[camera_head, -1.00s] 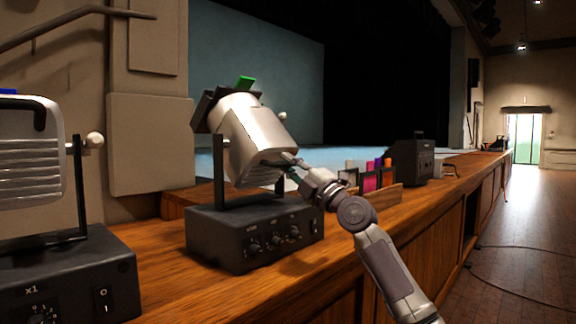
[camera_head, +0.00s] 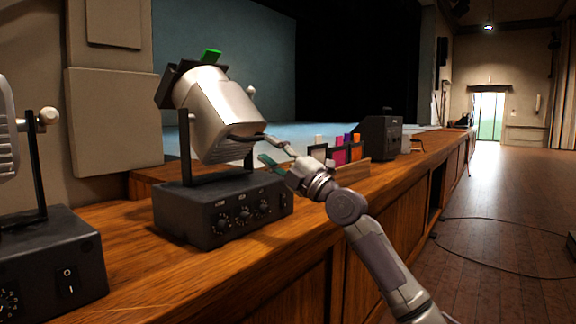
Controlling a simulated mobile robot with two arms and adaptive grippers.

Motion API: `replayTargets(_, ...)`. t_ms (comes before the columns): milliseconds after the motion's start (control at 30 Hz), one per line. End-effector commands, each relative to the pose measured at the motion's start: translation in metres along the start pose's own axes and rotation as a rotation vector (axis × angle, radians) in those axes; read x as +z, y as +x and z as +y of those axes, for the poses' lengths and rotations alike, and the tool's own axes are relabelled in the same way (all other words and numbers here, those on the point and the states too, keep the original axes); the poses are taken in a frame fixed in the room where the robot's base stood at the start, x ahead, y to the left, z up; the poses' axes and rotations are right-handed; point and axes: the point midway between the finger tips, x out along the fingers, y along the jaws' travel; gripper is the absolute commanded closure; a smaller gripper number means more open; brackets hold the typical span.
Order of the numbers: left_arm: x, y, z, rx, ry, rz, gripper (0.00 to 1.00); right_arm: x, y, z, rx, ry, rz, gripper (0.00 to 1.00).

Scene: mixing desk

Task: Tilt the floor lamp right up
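The floor lamp (camera_head: 216,108) is a silver can on a black yoke. Nothing shows held between the fingers. My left gripper is out of view.
A second lamp on a black box (camera_head: 52,262) stands at the left edge, partly cut off. A rack of coloured filters (camera_head: 340,155) and a black case (camera_head: 380,137) stand further along the wooden desk (camera_head: 185,275).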

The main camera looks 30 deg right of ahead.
Motion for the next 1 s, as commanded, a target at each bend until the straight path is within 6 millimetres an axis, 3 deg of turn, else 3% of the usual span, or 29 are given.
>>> replayTargets(200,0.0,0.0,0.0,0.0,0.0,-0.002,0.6,0.0,-0.044,-0.002,-0.006,-0.004,0.0,0.61)
replayTargets(367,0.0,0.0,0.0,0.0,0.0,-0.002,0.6,0.0,-0.061,-0.002,-0.004,0.0,0.0,0.61)
replayTargets(1000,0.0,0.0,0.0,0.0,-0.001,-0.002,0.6,0.0,-0.066,-0.001,-0.002,0.001,0.001,0.61)
